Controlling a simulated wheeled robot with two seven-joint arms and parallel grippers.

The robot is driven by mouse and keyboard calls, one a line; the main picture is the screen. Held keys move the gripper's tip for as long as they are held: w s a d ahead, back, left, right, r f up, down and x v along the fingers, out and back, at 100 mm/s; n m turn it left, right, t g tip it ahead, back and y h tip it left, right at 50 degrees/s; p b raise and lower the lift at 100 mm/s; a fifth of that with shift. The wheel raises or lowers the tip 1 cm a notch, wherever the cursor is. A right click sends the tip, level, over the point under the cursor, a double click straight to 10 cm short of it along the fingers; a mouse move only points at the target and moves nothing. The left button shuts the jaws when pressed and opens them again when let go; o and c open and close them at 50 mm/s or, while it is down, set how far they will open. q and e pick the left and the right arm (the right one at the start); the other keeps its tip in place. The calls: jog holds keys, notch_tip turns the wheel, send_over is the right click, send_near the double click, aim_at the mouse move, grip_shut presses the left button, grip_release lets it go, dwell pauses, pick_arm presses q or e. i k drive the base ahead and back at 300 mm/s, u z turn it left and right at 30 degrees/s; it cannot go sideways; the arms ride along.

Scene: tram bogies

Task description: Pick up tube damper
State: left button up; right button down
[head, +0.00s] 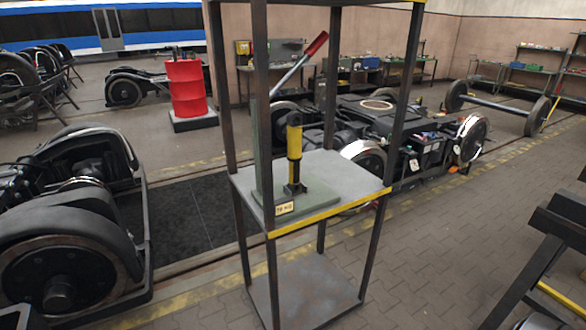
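A yellow and black upright tube (294,152), which looks like the tube damper, stands on the middle shelf (345,168) of a dark metal rack. Its black foot rests on a grey-green plate (325,196) with a small label (285,209) at the front corner. A grey bar with a red end (316,44) slants up to the right behind the tube's top. Whether the bar joins the tube cannot be told. Neither of my grippers is in view.
Rack posts (263,100) rise around the shelf, and a lower shelf (305,290) is bare. Bogies stand at the left (70,250) and behind the rack (425,150). A red drum (186,90) is farther back.

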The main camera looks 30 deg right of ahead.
aim_at(294, 156)
jog(key=z, duration=2.65)
jog(key=i, duration=2.15)
jog(key=u, duration=0.9)
